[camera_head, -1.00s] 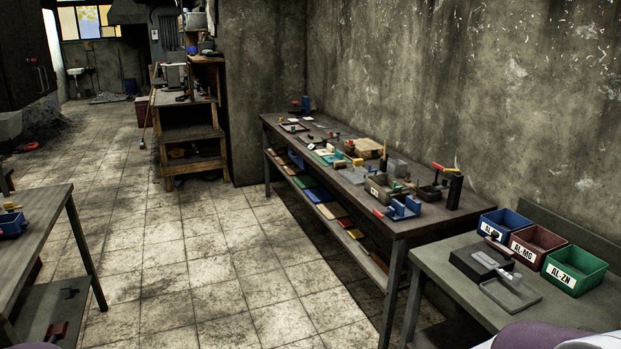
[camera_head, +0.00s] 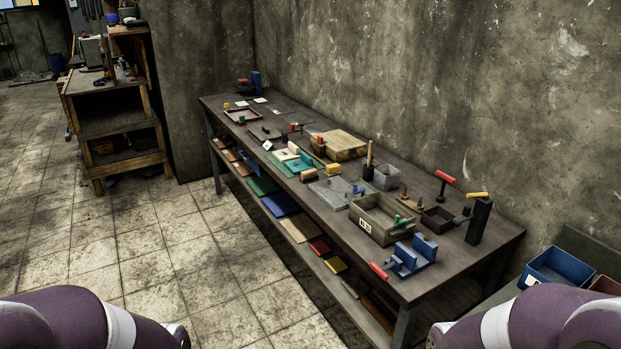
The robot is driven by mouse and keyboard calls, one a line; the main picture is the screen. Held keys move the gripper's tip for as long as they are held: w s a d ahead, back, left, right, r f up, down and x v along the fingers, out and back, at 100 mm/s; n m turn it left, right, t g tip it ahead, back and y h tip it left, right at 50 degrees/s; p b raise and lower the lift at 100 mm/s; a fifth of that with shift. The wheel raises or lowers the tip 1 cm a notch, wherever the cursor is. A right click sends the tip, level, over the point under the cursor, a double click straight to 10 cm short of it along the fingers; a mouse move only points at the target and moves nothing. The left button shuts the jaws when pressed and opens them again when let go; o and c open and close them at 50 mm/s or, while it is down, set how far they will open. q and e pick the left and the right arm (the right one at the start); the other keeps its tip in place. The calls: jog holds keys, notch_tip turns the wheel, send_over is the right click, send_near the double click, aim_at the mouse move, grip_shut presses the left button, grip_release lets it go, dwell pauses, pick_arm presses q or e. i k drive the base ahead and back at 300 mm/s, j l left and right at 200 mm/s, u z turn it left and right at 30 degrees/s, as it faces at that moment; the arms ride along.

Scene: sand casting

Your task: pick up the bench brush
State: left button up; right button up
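A long dark workbench (camera_head: 460,246) stands along the wall with many small tools on it. I cannot pick out the bench brush for certain at this size. An upright tool with a wooden handle (camera_head: 369,153) stands near the bench's middle. Small yellow-topped pieces (camera_head: 308,174) lie left of it. A yellow-and-black piece (camera_head: 477,195) sits on a tall black block at the right end. Parts of my two arms show at the lower left and lower right corners. Neither gripper is in view.
A grey box (camera_head: 375,222), a blue vise-like fixture (camera_head: 410,260) and a wooden board (camera_head: 340,146) crowd the bench top. Its lower shelf holds coloured slabs (camera_head: 280,205). The tiled floor (camera_head: 170,250) left of the bench is clear.

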aim_at(308, 176)
jog(key=i+j+z, duration=0.15)
jog(key=i+j, duration=0.2)
jog(key=i, duration=0.25)
jog(key=i+j+z, duration=0.15)
jog(key=i+j, duration=0.25)
jog(key=i, duration=0.15)
jog(key=i+j+z, duration=0.2)
jog(key=i+j, duration=0.3)
jog(key=i+j+z, duration=0.15)
jog(key=i+j, duration=0.45)
jog(key=i+j+z, duration=0.15)
jog(key=i+j, duration=0.35)
jog(key=i+j+z, duration=0.15)
jog(key=i+j, duration=0.25)
jog(key=j, duration=0.4)
